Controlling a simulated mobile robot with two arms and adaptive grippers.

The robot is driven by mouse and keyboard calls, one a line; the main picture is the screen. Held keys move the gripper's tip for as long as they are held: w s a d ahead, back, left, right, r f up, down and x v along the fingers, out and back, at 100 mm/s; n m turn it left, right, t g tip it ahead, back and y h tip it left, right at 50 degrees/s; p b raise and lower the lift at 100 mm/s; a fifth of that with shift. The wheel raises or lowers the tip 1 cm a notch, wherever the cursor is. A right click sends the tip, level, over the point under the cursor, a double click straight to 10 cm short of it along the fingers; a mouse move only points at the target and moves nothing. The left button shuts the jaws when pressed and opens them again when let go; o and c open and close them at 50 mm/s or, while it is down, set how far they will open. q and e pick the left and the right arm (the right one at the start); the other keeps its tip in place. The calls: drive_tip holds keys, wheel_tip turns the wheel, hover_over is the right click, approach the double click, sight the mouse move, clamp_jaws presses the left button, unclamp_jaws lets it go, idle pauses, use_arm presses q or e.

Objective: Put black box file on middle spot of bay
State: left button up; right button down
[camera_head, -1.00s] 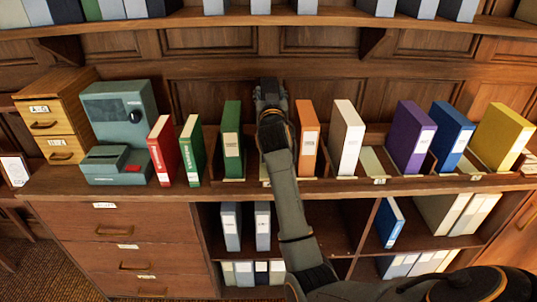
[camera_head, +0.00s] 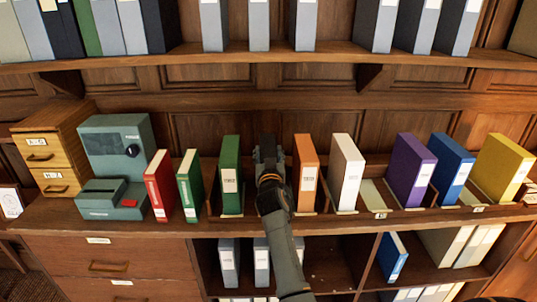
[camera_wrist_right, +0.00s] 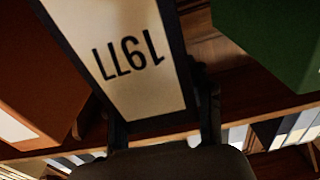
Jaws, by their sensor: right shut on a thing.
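My right gripper (camera_head: 269,165) is shut on the black box file (camera_head: 267,141), between a green file (camera_head: 230,165) and an orange file (camera_head: 305,165) on the desk's bay (camera_head: 240,213). The black file's top is about level with its neighbours' tops. In the right wrist view my gripper (camera_wrist_right: 165,125) holds the black file (camera_wrist_right: 125,55), whose pale label reads 1977 upside down. The arm hides the file's foot, so I cannot tell whether it touches the bay. My left gripper is not in view.
A white file (camera_head: 346,165) stands right of the orange one. Beyond a bare slot (camera_head: 376,196) stand purple (camera_head: 410,165), blue (camera_head: 452,165) and yellow (camera_head: 500,165) files. Red (camera_head: 158,180) and green files and a teal machine (camera_head: 115,150) stand left. A shelf (camera_head: 300,57) runs above.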

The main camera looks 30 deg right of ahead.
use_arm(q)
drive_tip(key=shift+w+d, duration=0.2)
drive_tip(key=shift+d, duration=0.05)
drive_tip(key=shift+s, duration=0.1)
use_arm(e)
drive_tip(key=shift+f, duration=0.1)
drive_tip(key=c, duration=0.6)
unclamp_jaws()
drive_tip(key=shift+s+a+f, duration=0.1)
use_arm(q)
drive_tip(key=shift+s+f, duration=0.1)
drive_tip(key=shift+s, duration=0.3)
use_arm(e)
drive_tip(key=shift+o, duration=0.2)
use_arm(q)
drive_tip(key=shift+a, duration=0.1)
